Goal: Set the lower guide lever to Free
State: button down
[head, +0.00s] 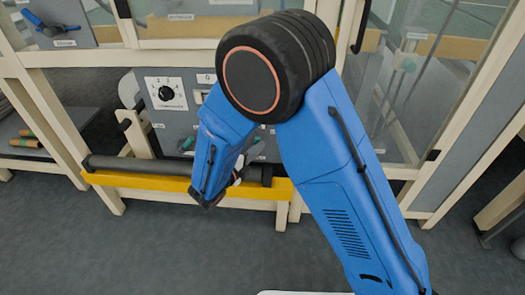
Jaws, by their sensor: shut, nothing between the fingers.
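The guide lever cannot be picked out for certain. On the grey machine panel (172,117), a small teal part (188,143) shows left of my blue forearm, and another teal part (257,147) shows right of it. Either could be a lever, but both are small and partly covered, and no Free mark can be read. My forearm hangs down in front of the panel and hides its middle. My gripper's fingers do not show; they seem to be hidden behind my forearm and wrist.
A dial (166,93) with numbers sits on the panel's upper left. A dark roller (130,165) and a yellow bar (140,184) run across below the panel. Cream frame posts (50,125) and clear guards (405,75) surround it. The grey floor (170,255) in front is free.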

jog(key=shift+a+r+n, duration=0.1)
jog(key=shift+a+n, duration=0.4)
jog(key=shift+a, duration=0.7)
jog(key=shift+w+a+f+n+t+h, duration=0.15)
jog(key=shift+a+f+n+t, duration=0.15)
jog(key=shift+a, duration=0.55)
jog(key=shift+s+a+f+n+t+h, duration=0.15)
jog(key=shift+a+f+n+t, duration=0.15)
jog(key=shift+a, duration=0.55)
jog(key=shift+w+a, duration=0.1)
jog(key=shift+a, duration=0.1)
